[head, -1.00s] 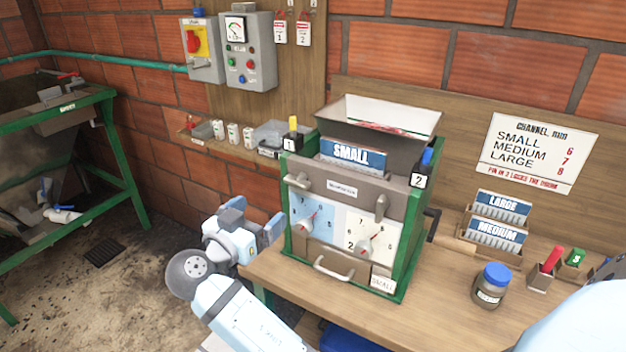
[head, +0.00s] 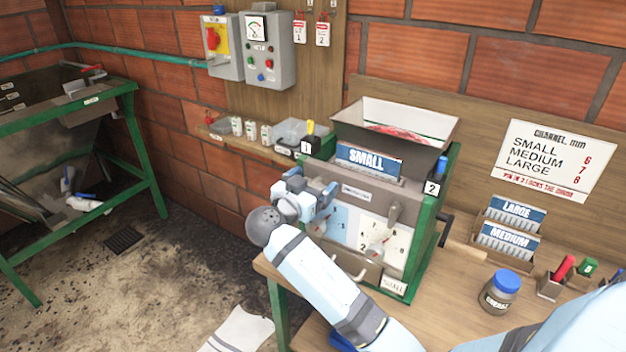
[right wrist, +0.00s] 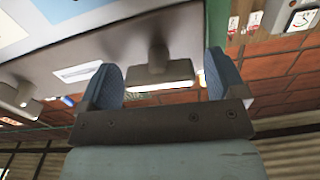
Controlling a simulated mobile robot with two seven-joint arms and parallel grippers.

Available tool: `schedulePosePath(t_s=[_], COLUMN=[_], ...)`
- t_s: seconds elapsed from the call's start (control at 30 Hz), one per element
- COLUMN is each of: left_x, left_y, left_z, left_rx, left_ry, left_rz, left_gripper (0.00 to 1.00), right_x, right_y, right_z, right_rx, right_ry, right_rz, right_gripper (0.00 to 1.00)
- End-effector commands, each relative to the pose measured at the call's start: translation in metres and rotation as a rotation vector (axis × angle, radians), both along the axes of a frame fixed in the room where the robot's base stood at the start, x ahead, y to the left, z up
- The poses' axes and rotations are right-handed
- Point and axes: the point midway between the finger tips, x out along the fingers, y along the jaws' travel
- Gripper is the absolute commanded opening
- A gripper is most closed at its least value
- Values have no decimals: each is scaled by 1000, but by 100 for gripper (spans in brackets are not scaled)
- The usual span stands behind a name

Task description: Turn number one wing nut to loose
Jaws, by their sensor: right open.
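The pulper (head: 425,225) is a green-framed machine with a grey front plate on the bench. Its left wing nut, on the side of the black number 1 tag (head: 306,148), is hidden behind my right gripper (head: 309,190) in the head view. In the right wrist view this grey wing nut (right wrist: 160,72) lies crosswise between the two blue fingers of my open right gripper (right wrist: 165,80); contact cannot be told. The other wing nut (head: 395,213) stands upright on the plate to the right and also shows in the right wrist view (right wrist: 20,98). My left gripper is not in view.
A hopper (head: 395,130) with a SMALL plate (head: 368,160) tops the pulper. A crank (head: 447,224) sticks out on its right side. A blue-lidded jar (head: 500,292) and LARGE and MEDIUM plates stand on the bench to the right.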

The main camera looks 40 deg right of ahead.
Motion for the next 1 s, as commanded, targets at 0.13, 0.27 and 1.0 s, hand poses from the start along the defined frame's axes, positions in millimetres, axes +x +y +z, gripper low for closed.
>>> schedulePosePath(t_s=[0.13, 0.27, 1.0], left_x=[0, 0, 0], left_y=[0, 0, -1], left_z=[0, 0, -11], left_rx=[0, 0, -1], left_ry=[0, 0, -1], left_rz=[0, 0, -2], left_gripper=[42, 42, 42], right_x=[1, 1, 1], right_y=[-2, -2, -1], right_z=[0, 0, -1], right_rx=[0, 0, -29], right_ry=[0, 0, 71], right_rz=[0, 0, -1], right_gripper=[89, 89, 40])
